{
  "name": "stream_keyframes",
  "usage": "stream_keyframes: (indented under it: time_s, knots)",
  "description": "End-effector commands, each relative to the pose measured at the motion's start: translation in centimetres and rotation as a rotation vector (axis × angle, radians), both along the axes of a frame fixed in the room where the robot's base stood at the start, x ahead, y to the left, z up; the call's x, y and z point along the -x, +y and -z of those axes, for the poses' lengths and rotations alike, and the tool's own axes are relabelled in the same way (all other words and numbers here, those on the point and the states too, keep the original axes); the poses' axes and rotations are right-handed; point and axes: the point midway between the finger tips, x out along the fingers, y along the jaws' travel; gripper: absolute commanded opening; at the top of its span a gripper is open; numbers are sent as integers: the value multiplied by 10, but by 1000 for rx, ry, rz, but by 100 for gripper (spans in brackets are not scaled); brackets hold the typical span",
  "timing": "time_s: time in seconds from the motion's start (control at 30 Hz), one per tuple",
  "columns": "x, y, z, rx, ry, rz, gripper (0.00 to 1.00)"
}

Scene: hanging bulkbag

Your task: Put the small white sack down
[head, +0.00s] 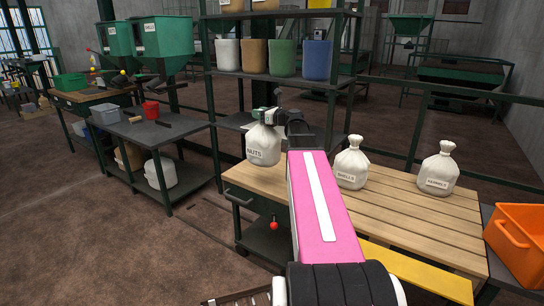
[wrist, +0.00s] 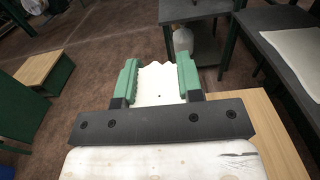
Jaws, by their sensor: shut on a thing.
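My gripper (head: 268,115) is shut on the gathered neck of a small white sack (head: 263,146) with a dark label that reads NUTS. The sack hangs upright below the fingers, near the left end of the slatted wooden table (head: 420,215). I cannot tell its exact height or whether it is over the tabletop. In the wrist view, the green fingers close from both sides on the white frilled sack top (wrist: 160,85). Two similar white sacks stand upright on the table, one labelled SHELLS (head: 351,168) and one labelled KERNELS (head: 439,173).
An orange crate (head: 518,240) stands at the right. A dark shelf with several bins, including a blue one (head: 317,60), rises behind the table. A grey bench (head: 150,128) with a red cup (head: 151,110) stands left. The table's front right slats are bare.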

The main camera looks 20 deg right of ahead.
Motion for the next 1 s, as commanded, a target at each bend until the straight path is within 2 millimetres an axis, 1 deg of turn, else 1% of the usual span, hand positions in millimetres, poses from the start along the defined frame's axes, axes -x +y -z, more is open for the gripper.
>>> stream_keyframes:
  time_s: [0.07, 0.6, 0.8, 1.0]
  knots:
    - [-6, -8, 3, -3, 0, 3, 0]
    - [-44, -85, 55, -2, -1, 2, 0]
    - [-50, -100, 65, -3, -2, 1, 0]
    - [-51, -103, 70, -2, -2, 0, 0]
